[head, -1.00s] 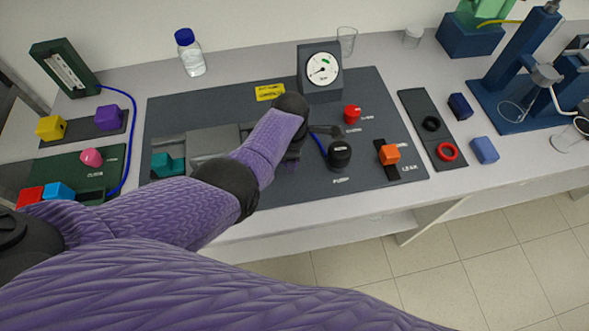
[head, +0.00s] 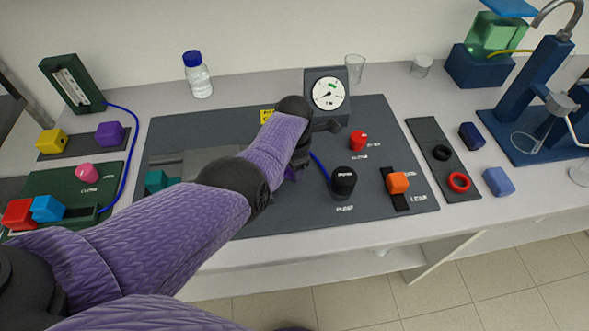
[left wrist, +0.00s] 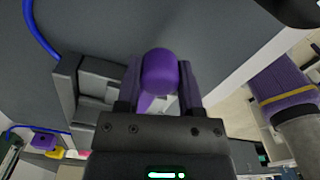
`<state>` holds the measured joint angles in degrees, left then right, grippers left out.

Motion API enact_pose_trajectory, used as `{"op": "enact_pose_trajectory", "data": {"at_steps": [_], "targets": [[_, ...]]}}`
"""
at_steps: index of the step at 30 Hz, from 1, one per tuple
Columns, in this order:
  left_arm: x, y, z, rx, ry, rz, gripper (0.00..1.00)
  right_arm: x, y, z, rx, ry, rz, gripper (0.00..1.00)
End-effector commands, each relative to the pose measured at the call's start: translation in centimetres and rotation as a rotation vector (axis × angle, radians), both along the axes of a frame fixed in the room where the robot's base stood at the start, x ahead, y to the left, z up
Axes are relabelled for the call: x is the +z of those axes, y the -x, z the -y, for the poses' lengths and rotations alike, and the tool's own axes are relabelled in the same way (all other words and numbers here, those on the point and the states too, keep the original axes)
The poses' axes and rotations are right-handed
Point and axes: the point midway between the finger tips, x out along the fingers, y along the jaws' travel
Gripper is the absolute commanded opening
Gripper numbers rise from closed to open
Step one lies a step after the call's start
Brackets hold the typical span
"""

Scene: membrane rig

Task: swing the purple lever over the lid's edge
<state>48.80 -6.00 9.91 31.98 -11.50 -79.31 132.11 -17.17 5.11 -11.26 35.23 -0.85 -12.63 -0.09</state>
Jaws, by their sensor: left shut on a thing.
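The purple lever's knob (left wrist: 160,72) sits between the two fingers of my left gripper (left wrist: 160,88) in the left wrist view. The gripper is shut on it. In the head view a small purple part of the lever (head: 293,174) shows just under my left wrist. A grey block that looks like the lid (head: 200,165) lies on the dark panel to the left of the lever, partly behind my forearm. In the left wrist view grey stepped metal parts (left wrist: 92,88) stand close beside the fingers. Whether the lever overlaps the lid's edge is hidden. My right gripper is out of view.
The black pump knob (head: 343,181) and a blue tube are close right of my left gripper. The gauge (head: 327,93) stands behind it. A red knob (head: 358,140) and an orange knob (head: 398,183) are farther right. A teal block (head: 156,181) is at the left.

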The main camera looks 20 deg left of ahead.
Motion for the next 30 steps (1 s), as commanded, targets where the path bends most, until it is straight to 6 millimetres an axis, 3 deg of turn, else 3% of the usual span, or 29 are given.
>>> {"op": "enact_pose_trajectory", "data": {"at_steps": [10, 11, 15, 24, 30], "targets": [[0.0, 0.0, -0.1, 0.005, -0.001, 0.001, 0.0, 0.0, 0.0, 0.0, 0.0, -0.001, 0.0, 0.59], [0.0, 0.0, -0.1, 0.005, -0.001, 0.001, 0.54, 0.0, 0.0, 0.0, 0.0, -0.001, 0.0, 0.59], [0.0, 0.0, -0.1, 0.004, -0.001, 0.001, 0.84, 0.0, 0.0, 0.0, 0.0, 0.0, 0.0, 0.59], [0.5, 0.0, 0.0, 0.003, -0.001, 0.002, 0.84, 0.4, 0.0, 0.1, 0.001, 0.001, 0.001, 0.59], [5.6, -0.1, -0.1, 0.003, 0.0, 0.005, 0.84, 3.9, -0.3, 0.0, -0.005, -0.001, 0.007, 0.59]]}}
